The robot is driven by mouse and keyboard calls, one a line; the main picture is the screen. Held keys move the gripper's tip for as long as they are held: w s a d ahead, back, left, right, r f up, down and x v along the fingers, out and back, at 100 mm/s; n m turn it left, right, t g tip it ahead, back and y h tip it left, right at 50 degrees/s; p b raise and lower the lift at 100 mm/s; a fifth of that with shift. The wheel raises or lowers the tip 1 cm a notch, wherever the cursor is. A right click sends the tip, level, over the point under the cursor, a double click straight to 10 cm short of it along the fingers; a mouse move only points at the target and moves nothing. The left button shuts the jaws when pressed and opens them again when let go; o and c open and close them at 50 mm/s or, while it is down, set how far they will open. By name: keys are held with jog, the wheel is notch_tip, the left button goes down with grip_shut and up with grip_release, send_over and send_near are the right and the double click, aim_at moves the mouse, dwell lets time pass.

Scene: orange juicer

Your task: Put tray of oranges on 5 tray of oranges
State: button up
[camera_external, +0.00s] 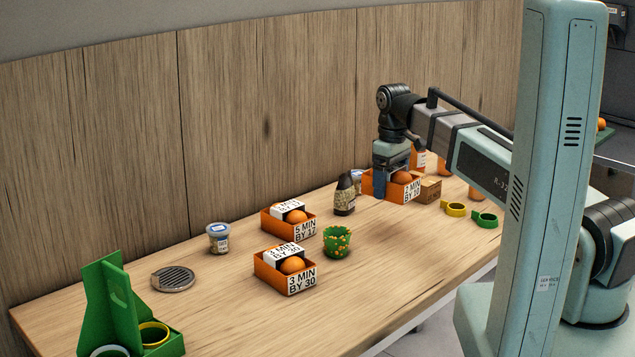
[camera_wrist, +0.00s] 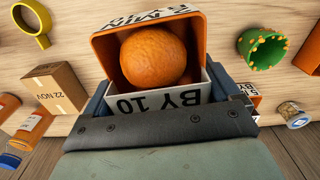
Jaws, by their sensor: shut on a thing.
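My gripper (camera_external: 391,183) is shut on an orange tray (camera_external: 378,188) with one orange (camera_external: 401,177) and a white label ending "BY 10". In the wrist view the fingers hold its near wall, with the orange (camera_wrist: 153,56) behind the upside-down label (camera_wrist: 150,104). I cannot tell whether this tray touches the table. The tray marked "5 MIN BY 17" (camera_external: 273,225) stands on the table to the left, holding an orange (camera_external: 295,216). The tray marked "3 MIN BY 30" (camera_external: 268,273) stands in front of it with its own orange (camera_external: 292,265).
A green spotted cup (camera_external: 337,242) and a dark bottle (camera_external: 344,195) stand between the held tray and the other trays. A small cardboard box (camera_external: 430,190), yellow ring cup (camera_external: 453,209) and green ring cup (camera_external: 485,219) lie right. A green stand (camera_external: 112,305) is far left.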

jog(key=s+a+r+n, duration=0.1)
jog(key=s+a, duration=0.1)
jog(key=a, duration=0.5)
notch_tip(320, 180, up, 6)
jog(key=m, duration=0.2)
send_over(288, 206)
jog(key=shift+w+f, duration=0.1)
jog(key=shift+f, duration=4.8)
jog(key=shift+f, duration=0.15)
jog(key=o, duration=0.9)
